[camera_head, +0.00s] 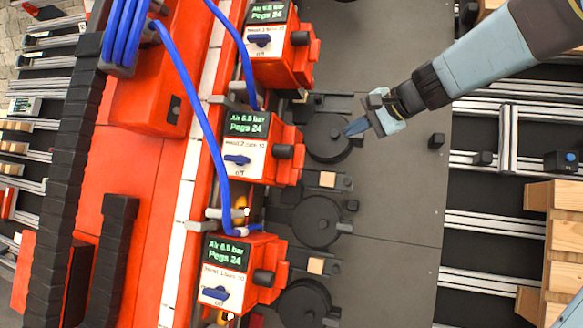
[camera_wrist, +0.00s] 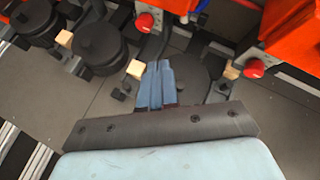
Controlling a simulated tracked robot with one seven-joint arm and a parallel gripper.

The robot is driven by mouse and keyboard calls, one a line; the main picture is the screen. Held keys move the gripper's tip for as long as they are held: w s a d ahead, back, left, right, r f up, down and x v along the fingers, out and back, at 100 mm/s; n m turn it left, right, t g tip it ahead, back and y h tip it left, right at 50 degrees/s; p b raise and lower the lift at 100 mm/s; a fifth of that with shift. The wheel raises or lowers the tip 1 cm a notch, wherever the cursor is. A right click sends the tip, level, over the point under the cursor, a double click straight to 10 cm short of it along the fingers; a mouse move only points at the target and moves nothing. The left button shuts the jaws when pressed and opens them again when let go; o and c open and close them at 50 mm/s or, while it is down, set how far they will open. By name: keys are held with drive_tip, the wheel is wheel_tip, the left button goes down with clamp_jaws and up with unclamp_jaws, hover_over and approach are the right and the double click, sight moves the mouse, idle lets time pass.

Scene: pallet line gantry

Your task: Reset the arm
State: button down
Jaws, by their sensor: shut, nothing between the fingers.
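The round disc (camera_wrist: 183,78) lies behind and beside the fingers there. I cannot tell whether the fingertips touch it.
Three orange units (camera_head: 262,146) with blue knobs and green displays stand left of the discs. Small wooden blocks (camera_head: 327,180) sit in holders between discs. Blue hoses (camera_head: 190,90) hang at left. The grey plate (camera_head: 400,200) is mostly clear.

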drive_tip(key=s+d+f+n+h, duration=0.2)
drive_tip(key=s+d+f+n, duration=0.1)
drive_tip(key=s, duration=0.5)
drive_tip(key=s+d+f+n+g+h, duration=0.1)
drive_tip(key=s+d+f+n+h, duration=0.1)
drive_tip(key=s, duration=0.6)
drive_tip(key=s+d+f+n+g+h, duration=0.1)
drive_tip(key=s+d+f+n+h, duration=0.2)
drive_tip(key=s, duration=0.5)
wheel_tip(320, 180, down, 2)
drive_tip(key=shift+s+d+f+n+h, duration=0.15)
drive_tip(key=shift+s+d+n+h, duration=0.15)
drive_tip(key=shift+d+h, duration=0.2)
drive_tip(key=shift+w+a, duration=0.1)
